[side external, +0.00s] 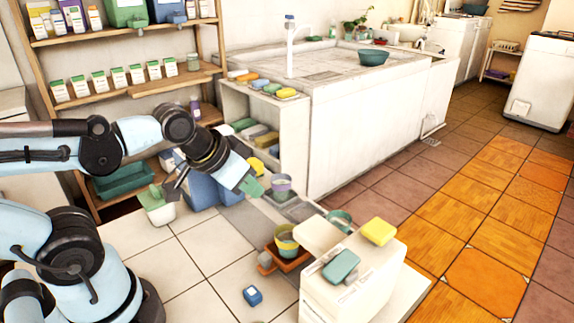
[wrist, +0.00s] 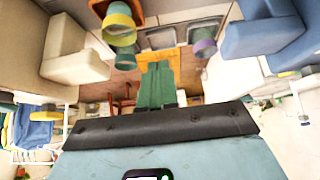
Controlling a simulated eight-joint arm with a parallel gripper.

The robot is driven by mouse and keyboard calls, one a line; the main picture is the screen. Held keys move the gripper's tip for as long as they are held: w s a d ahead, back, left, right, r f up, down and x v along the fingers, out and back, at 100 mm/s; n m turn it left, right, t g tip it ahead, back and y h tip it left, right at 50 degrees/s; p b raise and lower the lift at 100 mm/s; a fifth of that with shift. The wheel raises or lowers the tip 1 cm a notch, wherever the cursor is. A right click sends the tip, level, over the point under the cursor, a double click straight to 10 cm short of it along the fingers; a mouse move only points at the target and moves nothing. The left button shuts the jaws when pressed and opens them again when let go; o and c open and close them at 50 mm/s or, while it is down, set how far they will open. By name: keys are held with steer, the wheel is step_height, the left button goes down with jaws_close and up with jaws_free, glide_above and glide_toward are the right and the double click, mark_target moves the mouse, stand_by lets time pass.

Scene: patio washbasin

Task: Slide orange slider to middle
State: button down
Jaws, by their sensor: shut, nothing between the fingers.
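An orange-brown tray-like piece (side external: 291,262) sits on the floor beside the white box; a yellow-green cup (side external: 287,240) stands in it. It is the nearest orange object, but I cannot tell whether it is the slider. It also shows at the top of the wrist view (wrist: 130,8). My gripper (side external: 252,188) is up and left of it, apart from it, with its green fingers together and empty. The fingers (wrist: 158,85) point away from the camera in the wrist view.
A white box (side external: 350,285) holds a yellow sponge (side external: 378,232) and a teal sponge (side external: 341,266). A purple-rimmed cup (side external: 281,187) stands just right of my gripper. Blue bins (side external: 203,190) stand behind it. A small blue block (side external: 253,296) lies on open tiled floor.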

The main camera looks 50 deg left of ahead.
mark_target(264, 256)
stand_by(0.3)
steer(key=c, duration=1.5)
jaws_free()
steer(key=shift+d, duration=0.2)
steer(key=shift+o, duration=1.3)
steer(key=shift+d+r+g, duration=0.1)
steer(key=shift+d+g, duration=0.25)
steer(key=shift+g, duration=0.25)
steer(key=shift+o, duration=1.4)
steer(key=d+g, duration=0.1)
steer(key=s+d+g, duration=0.1)
steer(key=g, duration=0.1)
steer(key=d+g, duration=0.1)
steer(key=d, duration=0.1)
steer(key=shift+s+r+g, duration=0.2)
steer(key=shift+r+g, duration=0.2)
steer(key=shift+g, duration=0.6)
steer(key=shift+s+d+f, duration=0.1)
steer(key=shift+d+f, duration=0.05)
steer(key=shift+f, duration=1.8)
steer(key=shift+s+d+f, duration=0.1)
steer(key=shift+d+f, duration=0.05)
steer(key=shift+f, duration=1.8)
steer(key=shift+s+d+f, duration=0.1)
steer(key=shift+d+f, duration=0.05)
steer(key=shift+f, duration=1.8)
jaws_close()
